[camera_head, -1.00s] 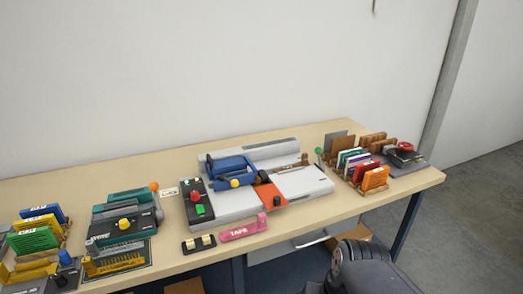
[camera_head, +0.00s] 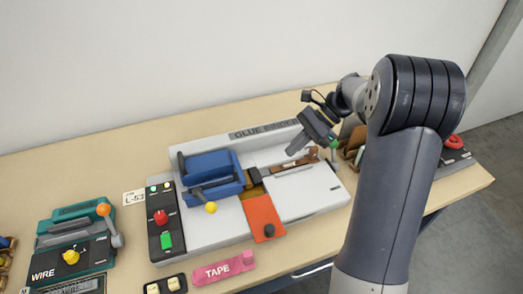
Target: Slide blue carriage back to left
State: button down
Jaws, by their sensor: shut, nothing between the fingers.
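The blue carriage (camera_head: 211,170) sits at the left end of the grey glue binder (camera_head: 203,234), near the control panel. It has a dark handle bar on its front and a yellow knob (camera_head: 211,208). An orange plate (camera_head: 262,216) with a black knob lies just right of it, and a brown strip (camera_head: 293,168) runs along the track further right. My gripper (camera_head: 293,151) is shut and empty above the right part of the binder, well apart from the carriage.
A control panel (camera_head: 163,231) with red and green buttons is left of the carriage. A pink tape box (camera_head: 223,269) lies in front, the wire machine (camera_head: 75,245) at left. Racks and a dark device (camera_head: 453,155) stand at right, partly behind my arm.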

jog(key=p+x, duration=0.1)
jog(key=x, duration=0.8)
jog(key=shift+s+a+f, duration=0.15)
jog(key=shift+a, duration=0.15)
jog(key=shift+s+a+f+p, duration=0.1)
jog(key=shift+s+a+p, duration=0.1)
jog(key=shift+a, duration=0.45)
jog(key=shift+s+a+r+p, duration=0.1)
jog(key=shift+s+a+p, duration=0.1)
jog(key=shift+a, duration=0.5)
jog(key=shift+s+a+f+p, duration=0.1)
jog(key=shift+a+p, duration=0.1)
jog(key=shift+a, duration=0.45)
jog(key=shift+s+a, duration=0.2)
jog(key=shift+a, duration=0.45)
jog(key=shift+s+a, duration=0.2)
jog(key=shift+a, duration=0.4)
